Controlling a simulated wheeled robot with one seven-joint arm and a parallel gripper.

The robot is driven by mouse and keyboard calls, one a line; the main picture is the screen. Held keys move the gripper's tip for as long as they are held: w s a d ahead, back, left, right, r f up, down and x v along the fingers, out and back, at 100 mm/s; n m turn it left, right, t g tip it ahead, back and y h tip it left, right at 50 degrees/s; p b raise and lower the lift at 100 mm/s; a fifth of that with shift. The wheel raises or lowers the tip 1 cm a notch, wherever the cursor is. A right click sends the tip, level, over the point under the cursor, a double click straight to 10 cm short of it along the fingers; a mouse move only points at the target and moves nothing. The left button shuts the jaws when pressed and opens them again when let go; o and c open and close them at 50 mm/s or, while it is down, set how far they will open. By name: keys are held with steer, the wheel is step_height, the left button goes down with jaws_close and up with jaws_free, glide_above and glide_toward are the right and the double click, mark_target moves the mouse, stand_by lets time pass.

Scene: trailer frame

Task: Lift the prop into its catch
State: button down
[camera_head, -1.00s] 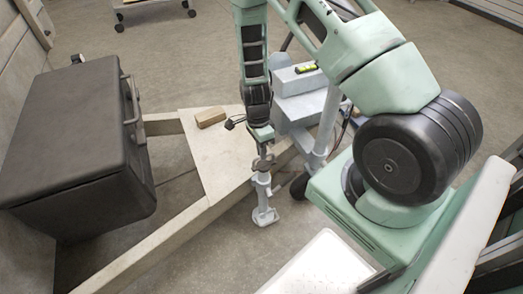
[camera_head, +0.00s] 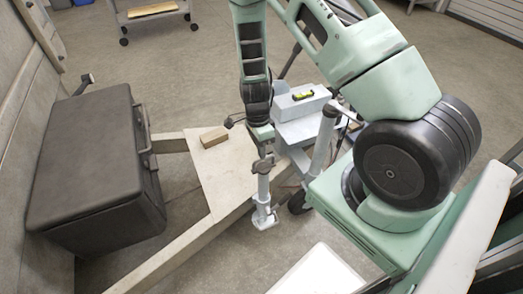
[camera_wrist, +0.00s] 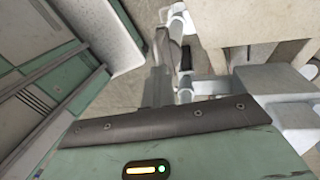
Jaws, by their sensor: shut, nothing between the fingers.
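The prop (camera_head: 263,190) is a pale grey leg with a flat foot. It stands roughly upright beside the edge of the trailer frame's flat plate (camera_head: 220,175). My gripper (camera_head: 264,163) is at the prop's upper end, pointing down. It is shut with nothing between its fingers; whether it touches the prop I cannot tell. In the wrist view, my gripper (camera_wrist: 160,88) shows beyond the wrist's dark edge, with pale prop parts (camera_wrist: 184,92) close on its right. I cannot make out the catch.
A dark box (camera_head: 90,165) stands at left on the frame. A wooden block (camera_head: 213,137) lies on the plate. A pale post (camera_head: 323,140) stands right of the prop. A wheeled cart (camera_head: 150,12) is far back.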

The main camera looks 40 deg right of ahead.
steer(key=c, duration=1.5)
jaws_free()
steer(key=shift+f, duration=0.1)
steer(key=w+r+p, duration=0.2)
steer(key=w+r, duration=0.1)
steer(key=r, duration=1.4)
steer(key=shift+d+p, duration=0.4)
steer(key=shift+d, duration=0.05)
